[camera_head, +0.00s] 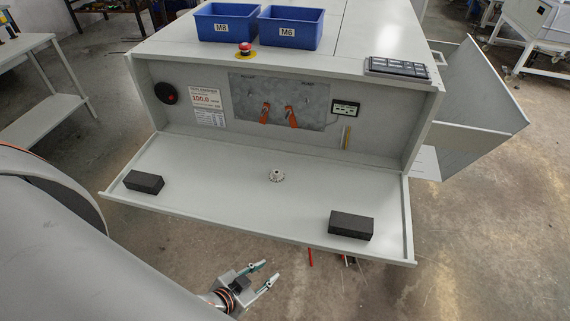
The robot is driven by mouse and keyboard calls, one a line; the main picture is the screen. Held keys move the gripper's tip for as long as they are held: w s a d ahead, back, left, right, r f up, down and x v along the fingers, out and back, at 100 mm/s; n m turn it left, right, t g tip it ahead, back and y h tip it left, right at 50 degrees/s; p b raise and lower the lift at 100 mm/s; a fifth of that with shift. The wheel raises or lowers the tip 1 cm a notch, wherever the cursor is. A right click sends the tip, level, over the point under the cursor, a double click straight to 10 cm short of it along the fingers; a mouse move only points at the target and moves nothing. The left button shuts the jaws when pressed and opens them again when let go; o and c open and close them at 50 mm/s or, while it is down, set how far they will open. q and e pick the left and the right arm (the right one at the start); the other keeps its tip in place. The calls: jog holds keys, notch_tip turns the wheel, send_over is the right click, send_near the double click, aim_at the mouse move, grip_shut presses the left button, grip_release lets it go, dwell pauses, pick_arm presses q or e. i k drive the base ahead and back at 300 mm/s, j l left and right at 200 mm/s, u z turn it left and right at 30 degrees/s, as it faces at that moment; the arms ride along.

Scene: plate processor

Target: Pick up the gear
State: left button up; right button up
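The gear (276,176) is a small grey metal piece lying flat near the middle of the plate processor's lowered front flap (230,195). My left gripper (266,274) is at the bottom of the head view, in front of and below the flap's front edge, apart from the gear. Its two fingers are spread, with nothing between them. My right gripper does not show.
Black blocks lie on the flap at left (144,182) and right (351,225). Blue bins M8 (226,23) and M6 (291,28) and a red emergency button (245,49) sit on top. The flap has raised edges. Its middle around the gear is clear.

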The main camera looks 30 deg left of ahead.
aim_at(277, 176)
jog(key=k, duration=0.2)
jog(key=k+u, duration=0.3)
jog(key=k+j+u, duration=0.1)
jog(key=u, duration=0.25)
jog(key=l+u, duration=0.25)
jog(key=i+l+u, duration=0.1)
jog(key=l+u, duration=0.2)
jog(key=l, duration=0.5)
jog(key=i+l, duration=0.15)
jog(key=l, duration=0.35)
